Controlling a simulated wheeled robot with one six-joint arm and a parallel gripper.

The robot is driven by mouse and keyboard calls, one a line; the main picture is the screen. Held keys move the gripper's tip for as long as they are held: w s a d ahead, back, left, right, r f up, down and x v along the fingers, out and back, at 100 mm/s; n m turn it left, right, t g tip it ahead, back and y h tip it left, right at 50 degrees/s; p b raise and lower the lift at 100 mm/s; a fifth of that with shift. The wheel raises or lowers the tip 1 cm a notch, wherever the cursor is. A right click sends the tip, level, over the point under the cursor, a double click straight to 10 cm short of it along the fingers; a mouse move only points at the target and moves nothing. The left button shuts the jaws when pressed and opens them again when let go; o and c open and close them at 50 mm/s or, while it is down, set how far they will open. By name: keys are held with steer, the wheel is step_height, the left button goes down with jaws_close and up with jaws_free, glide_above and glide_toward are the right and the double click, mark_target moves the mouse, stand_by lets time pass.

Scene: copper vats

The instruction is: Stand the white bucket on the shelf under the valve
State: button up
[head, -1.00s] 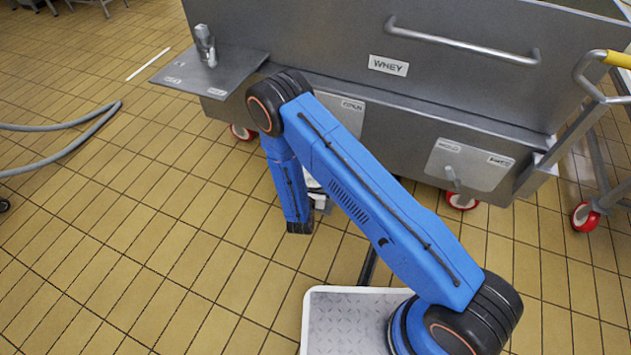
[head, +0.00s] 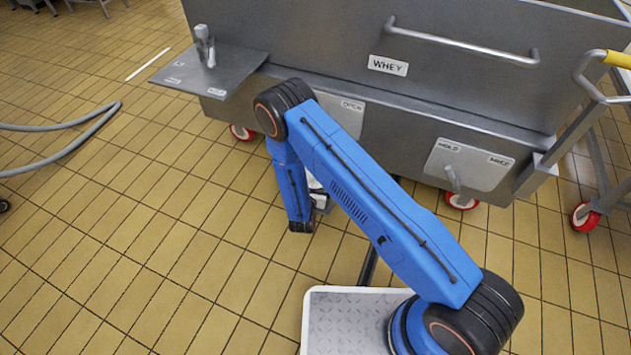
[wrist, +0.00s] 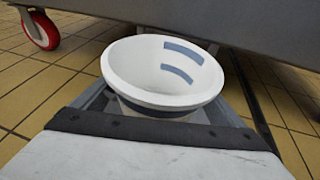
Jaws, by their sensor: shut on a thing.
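The white bucket (wrist: 160,75) shows in the wrist view, with a wide rim, a dark band below it and two blue-grey marks inside. It looks empty. My gripper (wrist: 165,112) is shut on it, with grey fingers on both sides. In the head view my arm hides most of the gripper and the bucket; only a small pale part shows beside the forearm. A flat grey metal shelf (head: 228,76) juts from the left end of the vat, with a small upright metal fitting (head: 204,47) on it. I cannot tell whether that fitting is the valve.
The grey vat (head: 450,95), labelled WHEY, stands ahead on red-rimmed wheels; one wheel (wrist: 40,30) shows at upper left in the wrist view. A lever plate (head: 468,165) is on its front. A hose (head: 75,140) lies at left. Tiled floor between is clear.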

mark_target(313, 189)
steer(key=o, duration=1)
steer(key=shift+s+r, duration=0.1)
steer(key=shift+r, duration=0.05)
steer(key=v, duration=1.2)
